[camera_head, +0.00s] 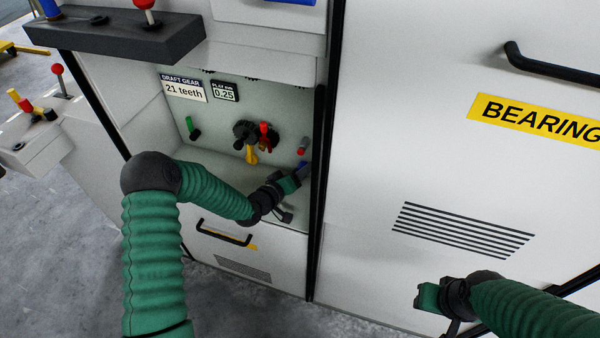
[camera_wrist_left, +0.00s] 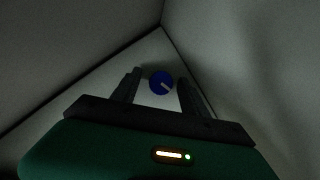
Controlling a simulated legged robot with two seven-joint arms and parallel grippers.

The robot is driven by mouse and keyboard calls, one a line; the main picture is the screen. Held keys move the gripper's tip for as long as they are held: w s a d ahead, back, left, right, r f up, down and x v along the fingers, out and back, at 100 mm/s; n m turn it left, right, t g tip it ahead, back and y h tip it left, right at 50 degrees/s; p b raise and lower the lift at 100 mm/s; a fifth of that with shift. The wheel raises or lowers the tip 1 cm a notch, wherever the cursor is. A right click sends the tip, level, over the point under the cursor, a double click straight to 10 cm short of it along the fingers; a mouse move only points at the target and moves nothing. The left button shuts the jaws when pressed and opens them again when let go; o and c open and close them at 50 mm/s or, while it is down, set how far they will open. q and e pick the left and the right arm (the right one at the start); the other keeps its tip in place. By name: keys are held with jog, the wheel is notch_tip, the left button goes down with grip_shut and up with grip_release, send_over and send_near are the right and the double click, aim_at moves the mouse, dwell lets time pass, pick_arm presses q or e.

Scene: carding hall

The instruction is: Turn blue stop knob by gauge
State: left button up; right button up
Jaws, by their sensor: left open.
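The blue stop knob (camera_wrist_left: 161,82) is round with a white mark, and shows in the left wrist view between and just beyond my left fingertips (camera_wrist_left: 160,88). I cannot tell whether the fingers touch it. In the head view a bit of blue knob (camera_head: 303,168) shows in the recess's lower right corner, mostly hidden by my left gripper (camera_head: 298,174), which is open. My right gripper (camera_head: 421,298) is low in front of the right panel, apart from it; its finger opening is unclear. No gauge shows clearly.
The recess holds a cluster of red, yellow and dark handles (camera_head: 257,138), a green handle (camera_head: 193,128), a red-tipped peg (camera_head: 302,146) and signs reading "21 teeth" (camera_head: 184,88) and "0.25" (camera_head: 225,91). Its side walls are close around my left gripper. A black door handle (camera_head: 223,233) is below.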

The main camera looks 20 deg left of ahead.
pick_arm(q)
jog(key=shift+a, duration=0.1)
jog(key=shift+c, duration=0.4)
jog(key=shift+a, duration=0.15)
jog(key=c, duration=0.5)
grip_shut()
jog(key=shift+s, duration=0.1)
jog(key=shift+m+y+p, duration=0.5)
jog(key=shift+m, duration=0.2)
jog(key=shift+d+m+y, duration=0.25)
jog(key=shift+m+y, duration=0.05)
jog(key=shift+m, duration=0.3)
jog(key=shift+m+g+y, duration=0.3)
jog(key=shift+m+y, duration=0.3)
jog(key=shift+m, duration=0.3)
jog(key=shift+d+m+y, duration=0.1)
jog(key=shift+m+y, duration=0.8)
jog(key=shift+m, duration=0.2)
